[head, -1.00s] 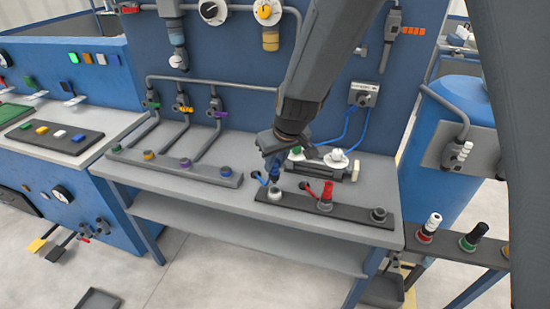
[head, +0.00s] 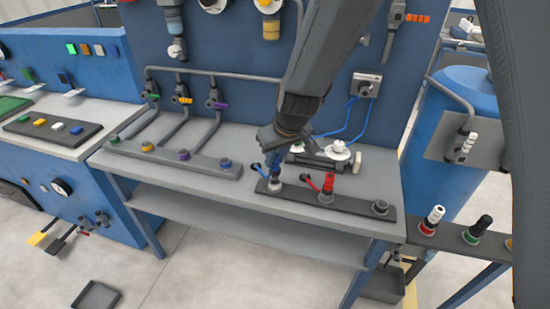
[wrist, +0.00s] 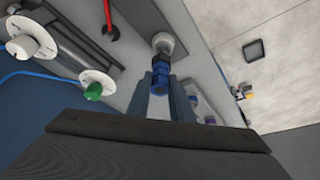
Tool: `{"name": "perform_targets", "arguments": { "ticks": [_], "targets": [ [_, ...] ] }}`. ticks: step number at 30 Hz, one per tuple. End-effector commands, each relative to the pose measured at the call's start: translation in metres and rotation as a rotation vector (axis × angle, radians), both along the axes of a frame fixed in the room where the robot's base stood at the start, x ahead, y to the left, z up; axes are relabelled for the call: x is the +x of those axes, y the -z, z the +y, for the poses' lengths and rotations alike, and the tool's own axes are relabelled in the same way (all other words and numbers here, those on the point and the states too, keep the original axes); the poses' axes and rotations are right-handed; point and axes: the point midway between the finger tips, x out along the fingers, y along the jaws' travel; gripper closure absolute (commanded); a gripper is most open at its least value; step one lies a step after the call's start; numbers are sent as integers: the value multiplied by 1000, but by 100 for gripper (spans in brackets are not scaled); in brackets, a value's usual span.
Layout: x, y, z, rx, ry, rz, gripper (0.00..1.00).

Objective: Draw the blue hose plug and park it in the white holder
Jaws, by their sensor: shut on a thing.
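The blue hose plug (head: 274,168) is held upright between the jaws of my gripper (head: 274,155) at the left end of a dark rail. It sits at a pale, whitish socket (head: 275,186), apparently the white holder. The wrist view shows the blue plug (wrist: 160,75) lined up with this pale socket (wrist: 163,43), its end meeting it. I cannot tell how deep it is in. My gripper's fingers (wrist: 160,88) are shut on the plug there too. A small blue lever with a black knob (head: 256,166) stands close left of the plug.
White discs (head: 338,151) stand behind. A grey rail (head: 190,163) with several coloured sockets lies left. Open bench lies in front.

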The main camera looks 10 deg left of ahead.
Motion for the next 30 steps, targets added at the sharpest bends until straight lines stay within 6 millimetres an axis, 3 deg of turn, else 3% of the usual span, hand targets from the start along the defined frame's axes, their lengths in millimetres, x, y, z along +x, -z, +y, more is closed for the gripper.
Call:
{"name": "perform_targets", "arguments": {
  "ticks": [30],
  "targets": [
    [0,10,0,0,0,0,100]
  ]
}}
